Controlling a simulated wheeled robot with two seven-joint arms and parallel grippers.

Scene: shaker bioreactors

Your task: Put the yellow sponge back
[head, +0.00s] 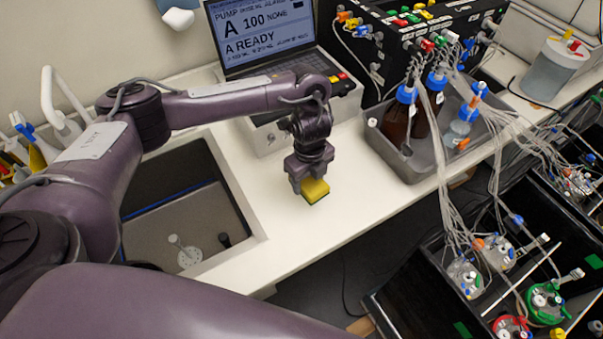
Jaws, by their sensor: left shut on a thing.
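The yellow sponge (316,190) has a darker green lower edge and shows just below the fingers of my left gripper (310,183). My left gripper points down over the white counter, between the sink and the grey tray, and is shut on the sponge. Its fingers hide the upper part of the sponge. I cannot tell whether the sponge touches the counter or hangs just above it. My right gripper is not in view.
A sink (215,245) is set in the counter (295,245) on the left. The pump unit (268,50) stands behind the gripper. A grey tray (412,168) with brown bottles and tubing is to the right. Bioreactor vessels (466,275) stand at lower right. Counter around the sponge is clear.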

